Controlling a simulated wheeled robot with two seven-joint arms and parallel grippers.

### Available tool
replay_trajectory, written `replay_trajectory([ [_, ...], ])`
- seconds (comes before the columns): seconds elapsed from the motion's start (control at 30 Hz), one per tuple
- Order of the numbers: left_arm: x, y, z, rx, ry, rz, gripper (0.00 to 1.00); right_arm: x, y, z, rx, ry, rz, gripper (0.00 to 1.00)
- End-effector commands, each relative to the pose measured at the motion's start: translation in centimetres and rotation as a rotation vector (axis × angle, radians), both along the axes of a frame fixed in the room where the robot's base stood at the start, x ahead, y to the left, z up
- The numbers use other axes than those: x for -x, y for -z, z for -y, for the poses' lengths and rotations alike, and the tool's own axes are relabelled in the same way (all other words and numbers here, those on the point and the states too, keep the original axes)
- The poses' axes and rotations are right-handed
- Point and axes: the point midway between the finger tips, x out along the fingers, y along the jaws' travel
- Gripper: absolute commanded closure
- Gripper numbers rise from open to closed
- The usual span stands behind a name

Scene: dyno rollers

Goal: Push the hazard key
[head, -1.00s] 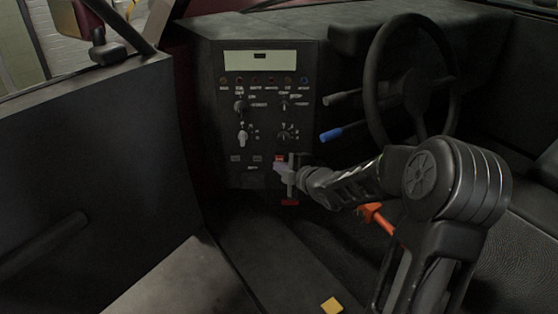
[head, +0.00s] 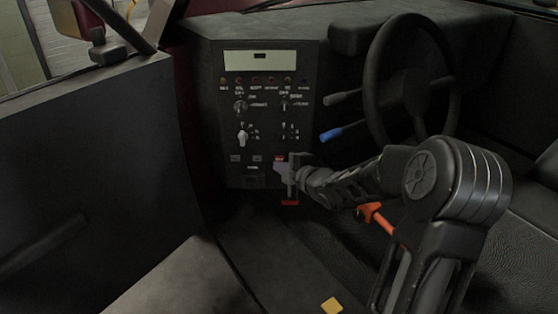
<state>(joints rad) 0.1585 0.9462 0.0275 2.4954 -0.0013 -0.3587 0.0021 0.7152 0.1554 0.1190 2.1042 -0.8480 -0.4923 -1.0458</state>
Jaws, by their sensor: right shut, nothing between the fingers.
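The hazard key looks to be the small red key (head: 279,158) at the lower right of the black control panel (head: 230,110). Its label is too small to read. My right gripper (head: 281,170) is shut and empty, with its tip at the panel just below the red key. The gripper partly covers that corner of the panel, and I cannot tell whether it touches the key. Two dark keys (head: 257,158) sit in the same row to the left. My left gripper is not in view.
A steering wheel (head: 371,85) with a grey and a blue-tipped stalk (head: 330,135) is right of the panel. An orange-red lever (head: 376,217) is behind my right arm. The open door (head: 90,160) fills the left. A yellow square (head: 331,305) lies at the bottom.

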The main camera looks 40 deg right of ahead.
Motion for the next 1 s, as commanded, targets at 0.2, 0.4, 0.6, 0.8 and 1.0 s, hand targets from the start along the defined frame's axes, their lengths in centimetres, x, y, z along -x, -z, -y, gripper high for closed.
replay_trajectory([
  [0.2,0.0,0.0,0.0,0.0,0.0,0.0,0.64,0.0,0.0,0.0,0.0,0.0,0.0,1.0],
  [0.4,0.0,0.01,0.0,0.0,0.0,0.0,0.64,-0.23,0.02,0.14,0.0,0.0,0.0,1.0],
  [0.6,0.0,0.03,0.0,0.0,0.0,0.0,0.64,-0.7,-0.03,0.55,0.0,0.001,0.001,1.0],
  [0.8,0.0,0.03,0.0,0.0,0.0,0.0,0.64,-0.72,-0.02,0.55,0.0,0.0,0.0,1.0],
  [1.0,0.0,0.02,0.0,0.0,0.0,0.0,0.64,-0.75,-0.02,0.56,0.0,0.0,0.0,1.0],
])
